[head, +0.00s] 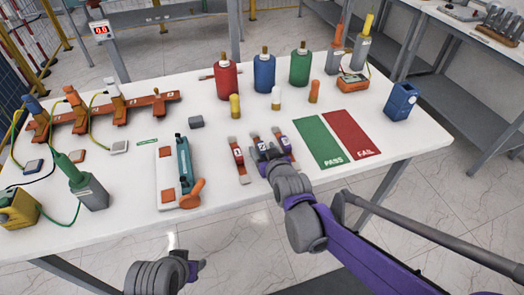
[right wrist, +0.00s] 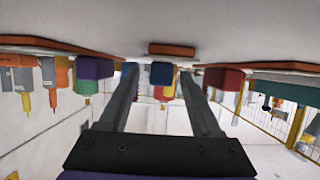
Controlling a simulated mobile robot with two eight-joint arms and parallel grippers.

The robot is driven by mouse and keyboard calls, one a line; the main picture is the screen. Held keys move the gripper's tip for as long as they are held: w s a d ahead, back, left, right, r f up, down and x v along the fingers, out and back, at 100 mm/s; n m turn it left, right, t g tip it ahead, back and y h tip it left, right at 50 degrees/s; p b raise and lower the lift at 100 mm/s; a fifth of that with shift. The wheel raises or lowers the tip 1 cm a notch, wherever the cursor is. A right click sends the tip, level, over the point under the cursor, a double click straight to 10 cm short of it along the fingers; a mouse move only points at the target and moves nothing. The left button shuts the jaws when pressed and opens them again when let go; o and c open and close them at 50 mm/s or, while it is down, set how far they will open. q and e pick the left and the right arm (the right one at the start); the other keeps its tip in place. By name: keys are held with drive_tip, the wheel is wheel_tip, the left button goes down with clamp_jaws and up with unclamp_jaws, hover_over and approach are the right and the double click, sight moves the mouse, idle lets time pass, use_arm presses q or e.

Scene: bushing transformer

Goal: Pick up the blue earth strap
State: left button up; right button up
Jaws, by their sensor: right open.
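Three small straps with copper-coloured ends lie in a row on the white table: a red one (head: 238,158), the blue earth strap (head: 261,145) in the middle and a purple one (head: 283,142). My right gripper (head: 266,155) is open at the near end of the blue strap and hides part of it. In the right wrist view, which is upside down, a blue block (right wrist: 161,73) shows between the two apart fingers (right wrist: 162,80); nothing is visibly gripped. My left gripper (head: 194,268) is at the bottom, off the table's front edge; its fingers are unclear.
A green PASS mat (head: 318,142) and a red FAIL mat (head: 351,133) lie right of the straps. A white tray with a teal tool (head: 185,165) stands left. Red (head: 225,80), blue (head: 264,74) and green (head: 299,68) bottles stand behind, with small coloured pieces in front.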

drive_tip(key=shift+w+a+f, duration=0.2)
drive_tip(key=shift+w, duration=0.3)
clamp_jaws()
